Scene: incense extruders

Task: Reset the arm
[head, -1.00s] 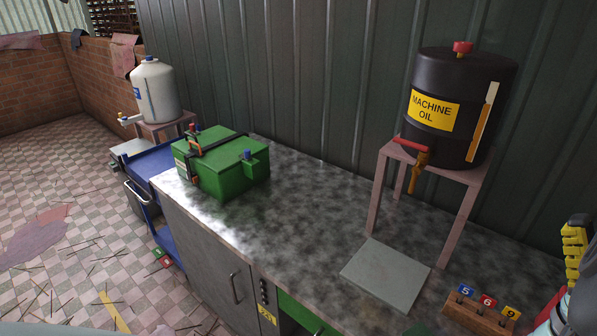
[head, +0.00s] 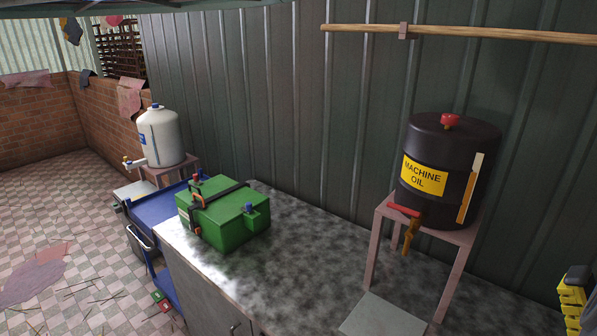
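Neither my arm nor my gripper can be made out in the head view. The task names no other object. A yellow and black item (head: 572,303) is cut off at the lower right edge, and I cannot tell what it is.
A grey metal worktop (head: 300,255) holds a green box (head: 228,222). A black machine oil drum (head: 440,160) stands on a pink stand (head: 452,285) with a pale plate (head: 385,318) below. A white tank (head: 160,138) stands beyond a blue cart (head: 160,208). Floor at left is mostly open.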

